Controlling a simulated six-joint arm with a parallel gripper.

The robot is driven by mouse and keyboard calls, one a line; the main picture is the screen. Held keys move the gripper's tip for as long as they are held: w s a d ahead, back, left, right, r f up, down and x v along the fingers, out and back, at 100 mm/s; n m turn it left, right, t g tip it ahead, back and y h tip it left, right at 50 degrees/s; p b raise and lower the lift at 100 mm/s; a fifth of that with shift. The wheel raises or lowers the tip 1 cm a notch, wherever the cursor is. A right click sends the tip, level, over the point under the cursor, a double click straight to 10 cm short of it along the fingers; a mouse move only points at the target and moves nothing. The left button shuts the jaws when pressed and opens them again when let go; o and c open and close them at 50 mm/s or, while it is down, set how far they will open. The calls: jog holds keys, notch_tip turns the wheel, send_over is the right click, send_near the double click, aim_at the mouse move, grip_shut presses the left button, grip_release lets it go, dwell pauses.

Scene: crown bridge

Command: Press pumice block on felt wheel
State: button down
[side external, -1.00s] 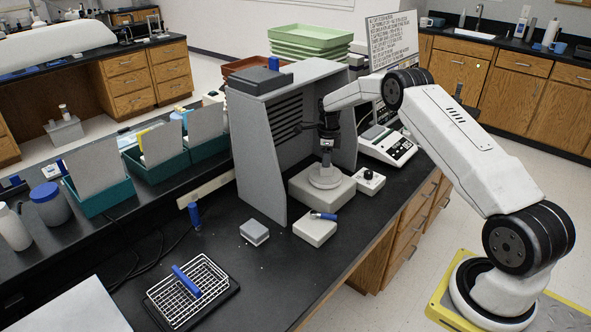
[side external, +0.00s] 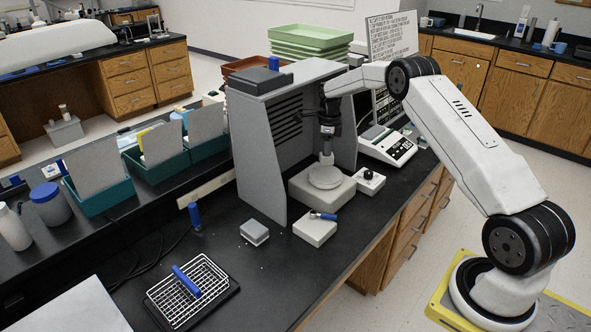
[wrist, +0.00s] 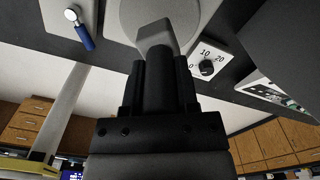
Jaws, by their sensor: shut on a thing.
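My gripper (side external: 327,146) points down inside the grey hood and is shut on a pale grey pumice block (wrist: 156,35). The block's lower end shows below the jaws in the side view (side external: 326,158). The felt wheel (side external: 325,178) is a flat, pale round disc lying level on a square motor base. In the wrist view, the wheel (wrist: 136,14) lies behind the block and is partly hidden by it. The block is over the wheel, toward its far side in the side view. I cannot tell whether they touch.
The grey hood (side external: 262,150) stands close at the left and back. A dial box (side external: 369,182) is right of the base. A pale box (side external: 315,229) with a blue-handled tool and a small grey block (side external: 254,232) lie in front. A wire rack (side external: 188,290) is nearer.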

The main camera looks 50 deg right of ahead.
jog(key=shift+r, duration=1.35)
jog(key=shift+a, duration=0.15)
